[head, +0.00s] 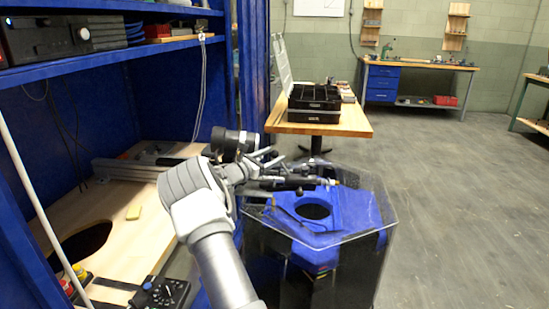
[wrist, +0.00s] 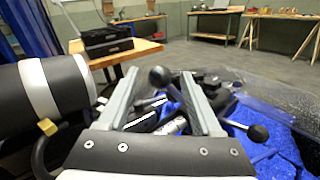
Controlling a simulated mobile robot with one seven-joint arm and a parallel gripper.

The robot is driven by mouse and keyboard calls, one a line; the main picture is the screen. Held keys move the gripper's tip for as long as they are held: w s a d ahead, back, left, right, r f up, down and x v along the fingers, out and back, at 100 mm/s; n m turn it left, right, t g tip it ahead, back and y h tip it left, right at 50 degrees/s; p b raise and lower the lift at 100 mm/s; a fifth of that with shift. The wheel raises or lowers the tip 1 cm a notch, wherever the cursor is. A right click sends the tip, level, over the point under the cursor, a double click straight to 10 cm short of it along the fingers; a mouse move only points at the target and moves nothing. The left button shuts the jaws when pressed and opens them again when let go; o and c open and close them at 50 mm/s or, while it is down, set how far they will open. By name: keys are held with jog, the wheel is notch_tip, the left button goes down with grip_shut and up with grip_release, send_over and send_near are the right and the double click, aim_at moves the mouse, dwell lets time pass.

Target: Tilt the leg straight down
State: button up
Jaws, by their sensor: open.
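In the head view a dark assembly with a slim, nearly level black part (head: 290,182) lies over the clear-walled tank (head: 377,226). I take this part to be the leg, but cannot be certain. My gripper (head: 262,163) is at the left end of this assembly, above the tank's rim. In the wrist view my gripper (wrist: 163,76) is open, its two grey fingers apart. A black ball knob (wrist: 160,78) shows between the fingertips. Black parts with white lettering (wrist: 140,119) lie between the fingers; contact cannot be told. Another black knob (wrist: 258,133) is at the right.
The tank has a blue insert (head: 350,213) with a round hole. A blue-framed bench (head: 120,214) with a wooden top stands at the left. A wooden table (head: 345,124) with a black toolbox (head: 313,103) is behind the tank. The floor at the right is clear.

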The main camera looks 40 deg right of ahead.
jog(key=shift+d, duration=0.65)
grip_shut()
jog(key=shift+w, duration=0.1)
dwell(0.9)
